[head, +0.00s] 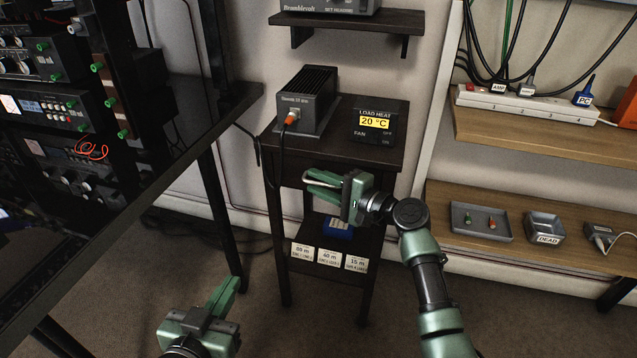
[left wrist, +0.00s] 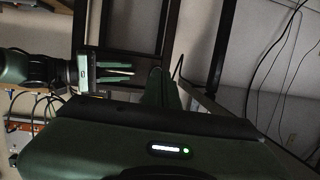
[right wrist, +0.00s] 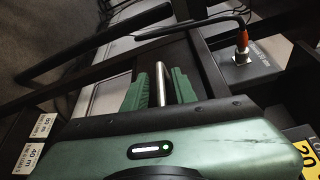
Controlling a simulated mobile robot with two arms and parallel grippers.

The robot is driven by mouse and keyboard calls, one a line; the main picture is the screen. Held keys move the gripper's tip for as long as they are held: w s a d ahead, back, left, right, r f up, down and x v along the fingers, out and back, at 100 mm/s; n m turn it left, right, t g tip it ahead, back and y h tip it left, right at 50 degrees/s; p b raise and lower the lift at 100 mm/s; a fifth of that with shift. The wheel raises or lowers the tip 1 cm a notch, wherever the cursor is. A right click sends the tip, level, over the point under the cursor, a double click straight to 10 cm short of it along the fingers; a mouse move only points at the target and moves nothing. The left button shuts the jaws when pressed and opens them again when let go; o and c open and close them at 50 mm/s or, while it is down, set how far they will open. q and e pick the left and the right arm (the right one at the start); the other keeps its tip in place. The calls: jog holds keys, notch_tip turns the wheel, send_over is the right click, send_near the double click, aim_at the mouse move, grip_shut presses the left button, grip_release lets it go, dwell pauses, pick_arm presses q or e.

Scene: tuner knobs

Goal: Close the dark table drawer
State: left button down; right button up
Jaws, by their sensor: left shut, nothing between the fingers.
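The dark wooden side table (head: 360,160) stands against the wall, and its drawer front (head: 290,172) faces me below the top. A pale metal bar handle (head: 322,181) shows at my right gripper (head: 335,187), which partly hides the drawer front. In the right wrist view, the bar (right wrist: 161,85) lies between the spread green fingers of this gripper (right wrist: 162,88), with gaps on both sides. I cannot tell how far out the drawer is. My left gripper (head: 226,297) is shut and empty, low at the front left, away from the table.
A black box (head: 307,95) with an orange-plugged cable and a load-heat display (head: 375,123) stand on the table. The lower shelf carries labelled cards (head: 328,257) and a blue object (head: 337,228). A dark desk (head: 160,130) with racks is left; wooden shelves (head: 540,130) are right.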

jog(key=shift+r, duration=0.25)
